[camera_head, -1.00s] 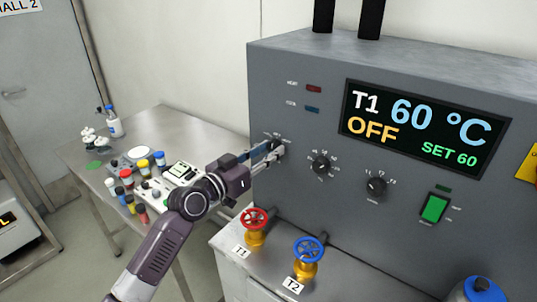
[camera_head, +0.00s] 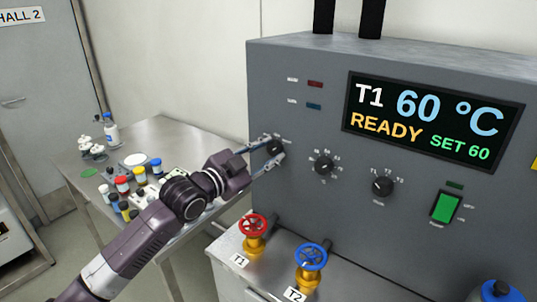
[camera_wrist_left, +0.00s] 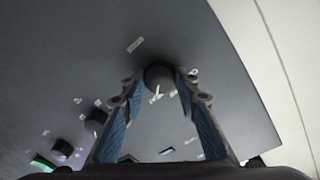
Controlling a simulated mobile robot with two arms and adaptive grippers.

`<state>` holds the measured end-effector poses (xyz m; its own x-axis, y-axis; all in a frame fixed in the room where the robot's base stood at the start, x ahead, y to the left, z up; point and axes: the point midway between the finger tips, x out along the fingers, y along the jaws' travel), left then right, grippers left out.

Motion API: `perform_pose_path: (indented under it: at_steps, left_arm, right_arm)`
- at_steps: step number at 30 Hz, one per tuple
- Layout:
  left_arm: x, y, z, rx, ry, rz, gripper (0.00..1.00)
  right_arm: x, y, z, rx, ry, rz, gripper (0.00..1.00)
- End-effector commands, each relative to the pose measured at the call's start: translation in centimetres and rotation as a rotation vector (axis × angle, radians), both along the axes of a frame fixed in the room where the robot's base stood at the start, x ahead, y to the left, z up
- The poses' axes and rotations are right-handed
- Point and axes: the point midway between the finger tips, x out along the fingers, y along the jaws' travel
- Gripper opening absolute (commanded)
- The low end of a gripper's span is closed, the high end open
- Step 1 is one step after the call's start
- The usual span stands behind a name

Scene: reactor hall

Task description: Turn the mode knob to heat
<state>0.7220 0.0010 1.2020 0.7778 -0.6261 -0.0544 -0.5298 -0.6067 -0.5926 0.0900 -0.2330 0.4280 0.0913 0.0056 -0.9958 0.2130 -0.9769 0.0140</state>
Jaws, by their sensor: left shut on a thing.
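The mode knob (camera_head: 274,147) is the dark knob at the left end of the grey panel, with small labels around it too small to read. In the left wrist view the dark round knob (camera_wrist_left: 160,76) sits between my fingertips, with a white pointer mark on it. My left gripper (camera_head: 266,152) is shut on this knob, one finger on each side; it also shows in the left wrist view (camera_wrist_left: 158,80). The display (camera_head: 432,117) reads T1, 60 °C, READY, SET 60. My right gripper is not in view.
Two more dark knobs (camera_head: 323,164) (camera_head: 382,186) and a green switch (camera_head: 446,207) are to the right on the panel. A red valve (camera_head: 253,227) and a blue valve (camera_head: 311,257) stand below. A metal table (camera_head: 187,138) with bottles is at left.

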Motion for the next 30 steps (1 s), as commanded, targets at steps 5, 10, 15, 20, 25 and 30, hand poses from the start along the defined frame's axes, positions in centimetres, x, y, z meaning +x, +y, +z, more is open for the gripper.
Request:
perform_pose_path:
  at_steps: [5, 10, 15, 20, 25, 30]
  left_arm:
    - [0.01, 0.03, -0.04, 0.036, -0.025, 0.0, 0.05]
    - [0.01, 0.03, -0.02, 0.047, -0.033, 0.001, 0.05]
    - [0.0, 0.02, -0.01, 0.047, -0.034, 0.001, 0.05]
    - [0.0, 0.02, 0.0, 0.047, -0.034, 0.001, 0.3]
    - [0.0, 0.01, -0.01, 0.047, -0.033, 0.001, 0.47]
    - [-0.01, -0.01, -0.01, 0.045, -0.033, 0.0, 0.47]
  right_arm:
    - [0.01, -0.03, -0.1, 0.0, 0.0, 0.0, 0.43]
    - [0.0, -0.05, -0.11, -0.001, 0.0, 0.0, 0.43]
    - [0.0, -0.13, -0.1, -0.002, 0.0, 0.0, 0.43]
    - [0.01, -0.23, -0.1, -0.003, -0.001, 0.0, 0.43]
    - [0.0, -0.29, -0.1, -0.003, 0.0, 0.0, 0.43]
    - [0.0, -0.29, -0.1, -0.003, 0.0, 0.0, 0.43]
